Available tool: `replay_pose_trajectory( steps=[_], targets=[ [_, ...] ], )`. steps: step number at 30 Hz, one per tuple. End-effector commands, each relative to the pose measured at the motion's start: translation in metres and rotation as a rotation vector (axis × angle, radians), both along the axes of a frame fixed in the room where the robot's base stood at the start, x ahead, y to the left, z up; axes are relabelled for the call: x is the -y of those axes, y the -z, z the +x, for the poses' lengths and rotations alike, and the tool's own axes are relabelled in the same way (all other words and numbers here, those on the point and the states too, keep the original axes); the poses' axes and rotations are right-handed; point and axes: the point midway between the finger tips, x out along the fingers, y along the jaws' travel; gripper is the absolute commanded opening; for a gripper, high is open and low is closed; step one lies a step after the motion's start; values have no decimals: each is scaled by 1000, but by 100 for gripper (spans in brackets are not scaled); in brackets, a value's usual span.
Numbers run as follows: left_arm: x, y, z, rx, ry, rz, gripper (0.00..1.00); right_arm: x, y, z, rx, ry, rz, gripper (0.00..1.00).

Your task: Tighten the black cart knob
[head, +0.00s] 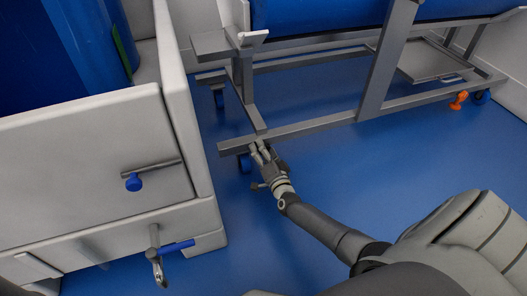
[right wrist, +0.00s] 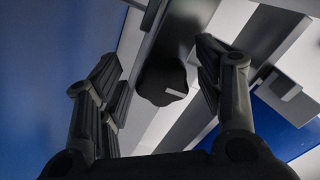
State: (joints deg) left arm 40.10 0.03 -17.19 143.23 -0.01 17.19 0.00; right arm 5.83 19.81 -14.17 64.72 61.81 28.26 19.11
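The black knob (right wrist: 165,82) shows in the right wrist view, a rounded lobed piece with a small pale mark, at the end of a dark grey bar. It lies between the two spread fingers of my right gripper (right wrist: 155,65), with a gap visible on each side. In the head view my right gripper (head: 262,156) is at the near end of the grey cart frame (head: 300,127), low over the floor. There I cannot make out the knob, which the gripper seems to hide. My left gripper is not in view.
A white cabinet-like carrier (head: 95,155) with a blue knob (head: 133,182) and a blue-handled lever (head: 177,246) stands at the left. The cart bears a blue tub (head: 330,14) and has an orange knob (head: 459,100) at the right. Blue floor (head: 350,185) is clear between.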

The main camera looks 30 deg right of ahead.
Motion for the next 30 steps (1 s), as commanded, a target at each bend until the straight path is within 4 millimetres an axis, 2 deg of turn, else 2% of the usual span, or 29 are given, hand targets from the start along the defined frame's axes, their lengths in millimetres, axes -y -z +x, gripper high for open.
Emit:
replay_pose_trajectory(
  steps=[8,13,30],
  targets=[
    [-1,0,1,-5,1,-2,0,0,0,0,1,-1,-1,62],
    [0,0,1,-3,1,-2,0,-3,1,-11,0,-1,1,62],
    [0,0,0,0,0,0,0,-25,1,-103,-2,0,-1,62]
  ],
)
